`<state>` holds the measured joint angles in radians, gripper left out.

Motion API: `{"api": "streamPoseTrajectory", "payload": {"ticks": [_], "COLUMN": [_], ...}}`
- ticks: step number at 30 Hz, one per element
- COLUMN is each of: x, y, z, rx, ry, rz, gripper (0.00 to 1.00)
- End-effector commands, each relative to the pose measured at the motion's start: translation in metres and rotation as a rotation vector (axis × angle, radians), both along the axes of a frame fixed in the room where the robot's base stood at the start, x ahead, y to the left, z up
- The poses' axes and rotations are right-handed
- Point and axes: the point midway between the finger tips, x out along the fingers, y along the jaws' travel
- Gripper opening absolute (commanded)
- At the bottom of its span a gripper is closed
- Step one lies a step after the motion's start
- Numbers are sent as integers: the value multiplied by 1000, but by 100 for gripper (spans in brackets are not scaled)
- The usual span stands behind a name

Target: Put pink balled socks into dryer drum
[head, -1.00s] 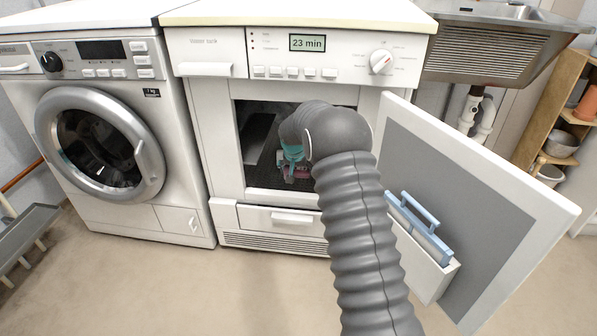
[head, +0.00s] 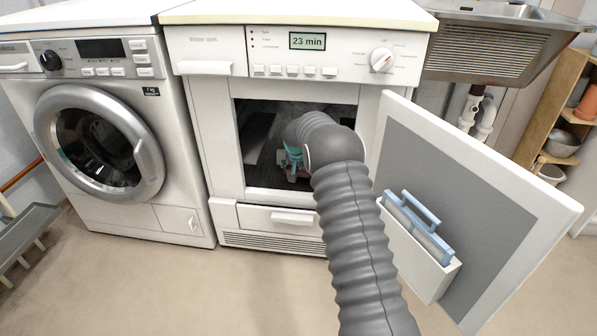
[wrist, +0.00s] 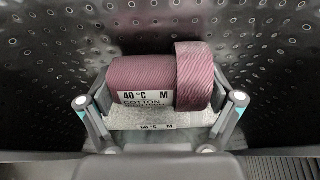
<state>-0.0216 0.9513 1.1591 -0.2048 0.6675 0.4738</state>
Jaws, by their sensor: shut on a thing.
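The pink balled socks (wrist: 145,82) show in the wrist view as a ribbed, rolled bundle with a label reading 40 °C, cotton, M. My gripper (wrist: 160,112) is shut on them, with one finger at each side. A grey speckled piece with a 60 °C label (wrist: 165,125) lies just below the socks between the fingers. The perforated dark drum wall (wrist: 255,45) surrounds the socks. In the head view my gripper (head: 293,165) is inside the open dryer (head: 225,140), and my arm hides much of the opening.
The dryer door (head: 520,210) stands open to the right, with a blue-handled filter (head: 420,222) in its pocket. A washing machine (head: 100,145) with a round shut door stands at left. A metal sink (head: 500,45) and shelf (head: 560,140) are at right. Floor in front is clear.

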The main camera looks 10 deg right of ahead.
Motion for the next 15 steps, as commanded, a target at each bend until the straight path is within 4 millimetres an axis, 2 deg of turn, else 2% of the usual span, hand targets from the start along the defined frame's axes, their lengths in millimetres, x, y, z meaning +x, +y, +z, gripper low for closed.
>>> {"api": "streamPoseTrajectory", "payload": {"ticks": [5, 6, 15], "x": [0, 0, 0], "y": [0, 0, 0], "z": [-4, -3, -3], "rx": [0, 0, 0], "ry": [0, 0, 0], "rz": [0, 0, 0], "gripper": [57, 98, 100]}}
